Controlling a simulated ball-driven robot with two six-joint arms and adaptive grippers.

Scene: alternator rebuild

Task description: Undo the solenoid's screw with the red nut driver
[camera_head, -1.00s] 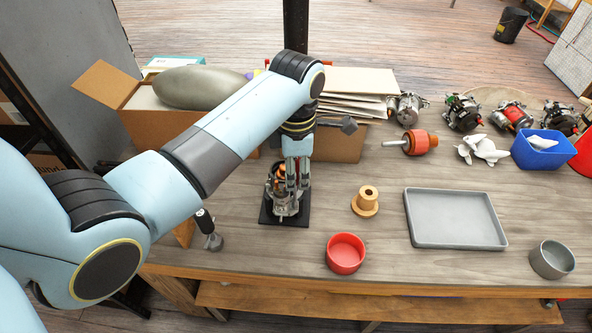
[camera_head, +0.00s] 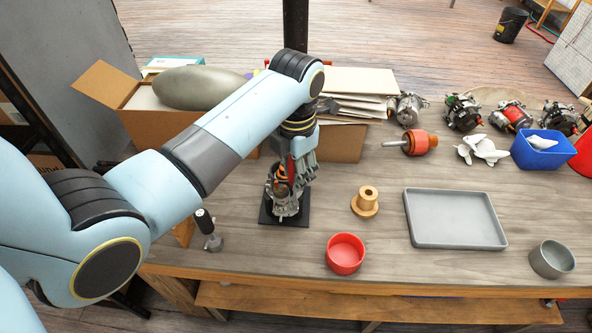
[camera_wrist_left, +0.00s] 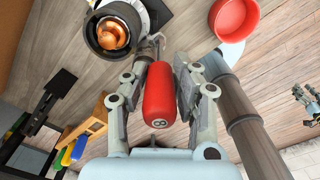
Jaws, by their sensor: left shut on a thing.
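My left gripper (camera_head: 299,180) is over the alternator (camera_head: 285,204), which stands on a black base plate (camera_head: 264,217). In the left wrist view my left gripper (camera_wrist_left: 163,68) is shut on the red nut driver (camera_wrist_left: 160,95), with its fingers on either side of the red handle. The handle's end, marked 8, faces the camera. A thin metal shaft runs beyond the handle beside the alternator's round housing with copper windings (camera_wrist_left: 112,33). I cannot clearly single out the solenoid or its screw, nor tell whether the driver tip touches it.
A red bowl (camera_head: 346,254), a wooden spool (camera_head: 366,201), a grey tray (camera_head: 456,243) and a grey cup (camera_head: 552,260) stand to the right. A black-handled tool (camera_head: 207,229) stands at left. Cardboard boxes (camera_head: 140,115) and several alternators line the back.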

